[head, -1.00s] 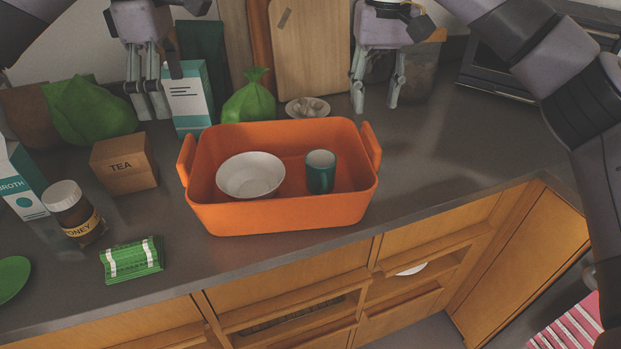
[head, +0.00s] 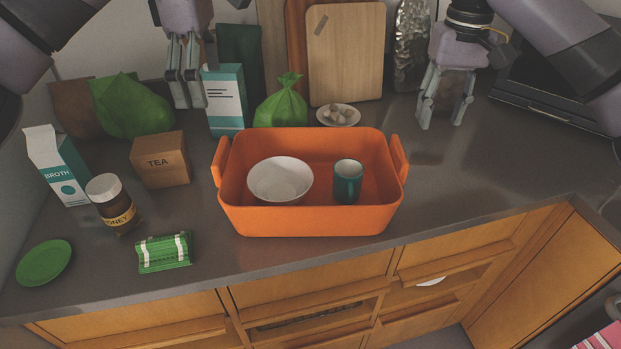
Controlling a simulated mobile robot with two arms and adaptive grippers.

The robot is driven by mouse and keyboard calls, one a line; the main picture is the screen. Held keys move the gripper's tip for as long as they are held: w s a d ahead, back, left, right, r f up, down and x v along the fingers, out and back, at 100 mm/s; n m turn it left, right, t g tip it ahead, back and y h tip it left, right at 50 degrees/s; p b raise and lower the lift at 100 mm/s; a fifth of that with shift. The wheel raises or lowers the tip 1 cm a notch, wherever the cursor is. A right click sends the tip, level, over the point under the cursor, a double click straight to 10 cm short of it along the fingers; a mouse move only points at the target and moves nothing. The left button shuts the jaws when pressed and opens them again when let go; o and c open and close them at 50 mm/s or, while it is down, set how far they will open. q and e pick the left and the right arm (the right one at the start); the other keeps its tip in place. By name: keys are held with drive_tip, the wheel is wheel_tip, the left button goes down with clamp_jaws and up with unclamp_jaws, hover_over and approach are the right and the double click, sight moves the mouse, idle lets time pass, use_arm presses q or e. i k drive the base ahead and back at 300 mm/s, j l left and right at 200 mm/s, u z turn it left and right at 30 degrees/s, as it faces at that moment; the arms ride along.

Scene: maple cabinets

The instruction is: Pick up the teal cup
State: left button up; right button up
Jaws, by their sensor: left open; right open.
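The teal cup (head: 348,184) stands upright inside the orange bin (head: 310,222), right of a white bowl (head: 281,179). The cup's rim and pale inside face up and nothing covers it. My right gripper (head: 441,122) is open and empty, above the counter behind and to the right of the bin, apart from the cup. My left gripper (head: 187,103) is open and empty, behind and to the left of the bin, near the teal and white carton (head: 224,100).
Behind the bin are a green bag (head: 283,104), a plate of small pale items (head: 338,115) and cutting boards (head: 345,55). Left are a tea box (head: 160,160), honey jar (head: 112,205), broth carton (head: 58,168), green packet (head: 164,252) and green plate (head: 43,262). The counter right of the bin is clear.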

sight(348, 173)
drive_tip(key=k, duration=1.5)
